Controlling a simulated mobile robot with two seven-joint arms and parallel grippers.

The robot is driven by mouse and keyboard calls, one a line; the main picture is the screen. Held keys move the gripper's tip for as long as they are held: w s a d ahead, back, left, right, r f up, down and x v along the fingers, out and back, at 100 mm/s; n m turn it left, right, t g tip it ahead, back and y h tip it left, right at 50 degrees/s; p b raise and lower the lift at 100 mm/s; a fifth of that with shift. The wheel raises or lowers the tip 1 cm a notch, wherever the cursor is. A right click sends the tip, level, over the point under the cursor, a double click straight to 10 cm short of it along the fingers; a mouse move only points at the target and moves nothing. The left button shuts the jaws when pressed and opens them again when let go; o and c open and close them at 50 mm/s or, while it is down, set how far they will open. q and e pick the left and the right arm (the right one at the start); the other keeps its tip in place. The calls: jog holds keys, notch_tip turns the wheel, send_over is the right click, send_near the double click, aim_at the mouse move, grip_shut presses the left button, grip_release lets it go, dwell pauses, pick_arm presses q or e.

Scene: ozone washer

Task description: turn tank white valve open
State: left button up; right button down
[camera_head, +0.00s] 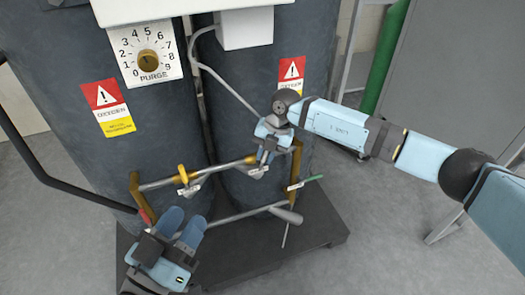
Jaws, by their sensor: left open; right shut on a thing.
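Two dark tanks (60,75) stand side by side, with brass and grey pipes low on their front. My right gripper (264,160) is shut at the right part of the upper pipe (222,167). It is on what appears to be the white valve (258,173), a small pale part showing just below the fingers. The fingers hide most of the valve, so its handle angle cannot be told. My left gripper (182,226) is open and empty in front of the lower left pipework, apart from the white valve.
A green lever (306,181) sticks out at right, and a red handle (147,215) is near my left gripper. The dark base (320,226) juts forward. Open floor (385,225) lies to the right.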

jog(key=shift+w+d+y, duration=0.1)
jog(key=shift+d+y, duration=0.2)
jog(key=shift+y, duration=0.4)
jog(key=shift+w+d+f+g+y+p, duration=0.1)
jog(key=shift+d+f+g+y+p, duration=0.15)
jog(key=shift+g+y+p, duration=0.25)
pick_arm(q)
jog(key=shift+w+a+f+g+y, duration=0.15)
jog(key=shift+f+y, duration=0.1)
jog(key=shift+f, duration=0.2)
jog(key=shift+s+a+f+g+y, duration=0.15)
jog(key=shift+f+y, duration=0.1)
jog(key=shift+f, duration=0.15)
pick_arm(e)
jog(key=shift+d+y, duration=0.15)
jog(key=shift+y, duration=0.35)
pick_arm(q)
jog(key=shift+w+r, duration=0.1)
jog(key=shift+r, duration=0.1)
pick_arm(e)
jog(key=c, duration=1)
grip_release()
jog(key=shift+c, duration=0.2)
pick_arm(q)
jog(key=shift+r, duration=0.1)
